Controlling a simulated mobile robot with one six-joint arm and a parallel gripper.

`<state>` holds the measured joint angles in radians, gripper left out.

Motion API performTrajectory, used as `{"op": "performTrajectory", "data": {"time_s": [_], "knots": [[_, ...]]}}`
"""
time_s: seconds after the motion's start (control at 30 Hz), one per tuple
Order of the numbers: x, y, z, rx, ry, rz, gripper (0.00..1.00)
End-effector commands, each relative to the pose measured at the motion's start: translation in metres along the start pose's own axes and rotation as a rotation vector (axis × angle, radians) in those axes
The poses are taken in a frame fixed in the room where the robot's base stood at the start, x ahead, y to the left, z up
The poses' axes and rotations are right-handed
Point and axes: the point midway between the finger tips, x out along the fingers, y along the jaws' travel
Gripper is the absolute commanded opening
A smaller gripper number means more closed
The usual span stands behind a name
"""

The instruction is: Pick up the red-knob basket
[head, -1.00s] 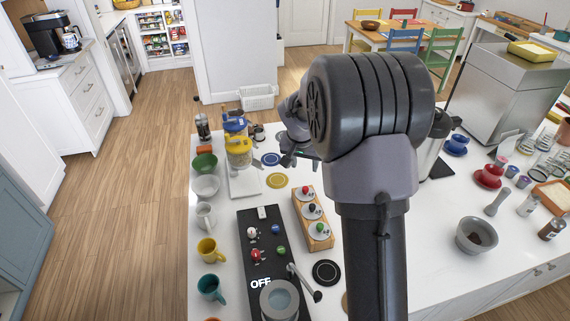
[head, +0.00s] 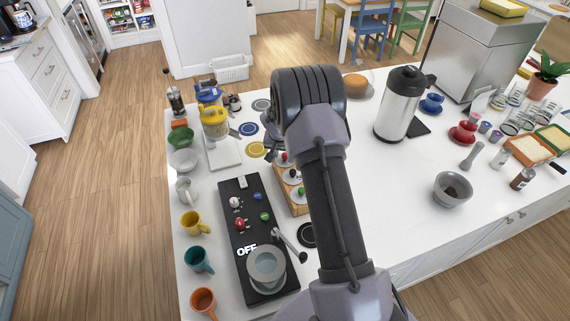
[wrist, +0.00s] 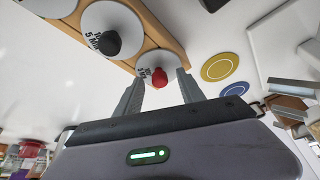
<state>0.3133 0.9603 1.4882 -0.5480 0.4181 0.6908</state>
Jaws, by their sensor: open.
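The red-knob basket shows as a white disc lid with a red knob (wrist: 159,77) in the wrist view, at the end of a wooden rack (wrist: 168,26). In the head view its red knob (head: 285,157) is at the rack's far end, partly hidden by my arm. My gripper (wrist: 160,84) is open; its two fingers point at the red knob, one on each side in the picture. I cannot tell whether they touch it. A dark-knob basket (wrist: 107,43) sits beside it in the rack. A green knob (head: 301,190) shows nearer in the head view.
A black panel (head: 262,219) with small coloured knobs lies left of the rack. Yellow (head: 257,149) and blue (head: 248,129) round mats lie beyond. A steel carafe (head: 398,103) stands to the right. Cups line the left counter edge.

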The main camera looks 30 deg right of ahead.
Motion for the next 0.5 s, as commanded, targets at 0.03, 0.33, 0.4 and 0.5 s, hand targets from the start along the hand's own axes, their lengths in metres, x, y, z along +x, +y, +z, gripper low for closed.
{"op": "performTrajectory", "data": {"time_s": [0.03,0.33,0.4,0.5], "knots": [[-0.0005,0.0000,-0.0001,0.000,0.000,0.000,0.46],[-0.0008,-0.0001,0.0001,-0.001,0.000,0.000,0.00],[-0.0008,-0.0001,0.0001,-0.001,0.000,0.000,0.00],[-0.0009,-0.0001,0.0001,-0.001,0.000,0.000,0.00]]}}
